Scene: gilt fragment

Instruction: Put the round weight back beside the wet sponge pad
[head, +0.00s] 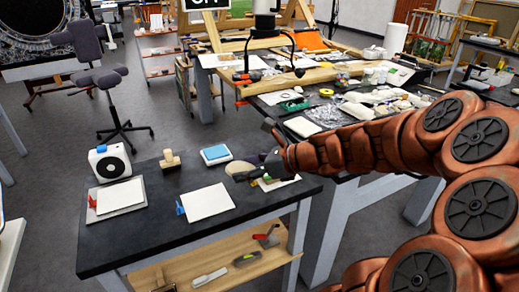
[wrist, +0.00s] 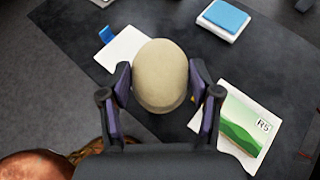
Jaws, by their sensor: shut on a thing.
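The round weight (wrist: 160,74) is a smooth beige, rounded piece. My gripper (wrist: 159,84) is shut on it, one finger on each side, in the wrist view. In the head view the weight (head: 239,169) shows at the tip of my gripper (head: 255,168), near the right end of the dark table. The wet sponge pad (head: 215,152) is a blue pad in a white tray, behind and left of the weight. It also shows at the top of the wrist view (wrist: 226,16). The gap between the weight and the tabletop is hard to judge.
The dark table (head: 160,232) also holds white sheets (head: 207,202) with a blue clip (head: 180,207), a wooden stamp (head: 170,160) and a white device (head: 109,162). A green picture card (wrist: 240,125) lies below my gripper's right side. Bare tabletop shows around the sponge tray.

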